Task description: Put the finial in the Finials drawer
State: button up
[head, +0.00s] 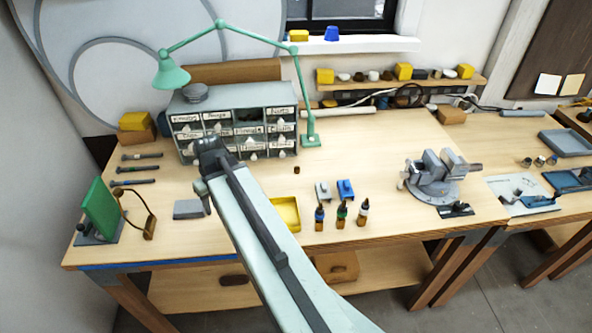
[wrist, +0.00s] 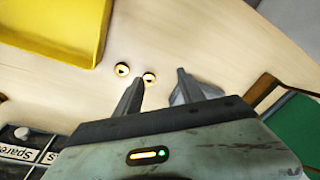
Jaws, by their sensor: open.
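The drawer cabinet (head: 240,125) stands at the back left of the bench, with rows of small labelled drawers. One label in its middle row seems to read Finials (head: 249,129). My gripper (wrist: 161,76) is open above the bench, in front of the cabinet. I cannot tell which, if either, is the finial. A small dark brass piece (head: 297,170) stands on the bench in the head view.
A yellow tray (head: 285,214) lies right of my arm; it also shows in the wrist view (wrist: 60,25). Several small bottles (head: 341,212) and a vise (head: 437,175) stand further right. A green panel (head: 100,208) stands at left. The green lamp (head: 172,73) arches over the cabinet.

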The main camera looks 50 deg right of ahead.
jog(key=shift+m+t, duration=0.6)
jog(key=shift+t, duration=0.2)
jog(key=d, duration=0.5)
jog(key=s+d+r, duration=0.1)
jog(key=d, duration=0.5)
jog(key=d+r+p, duration=0.1)
jog(key=d, duration=0.5)
jog(key=shift+s+r, duration=0.15)
jog(key=shift+s, duration=0.1)
jog(key=t+h, duration=0.1)
jog(key=h, duration=0.1)
send_near(297, 168)
jog(key=shift+m, duration=0.4)
jog(key=b+x, duration=0.6)
jog(key=x, duration=0.3)
jog(key=shift+d+b, duration=0.1)
jog(key=shift+b, duration=0.2)
jog(key=shift+r, duration=0.15)
grip_shut()
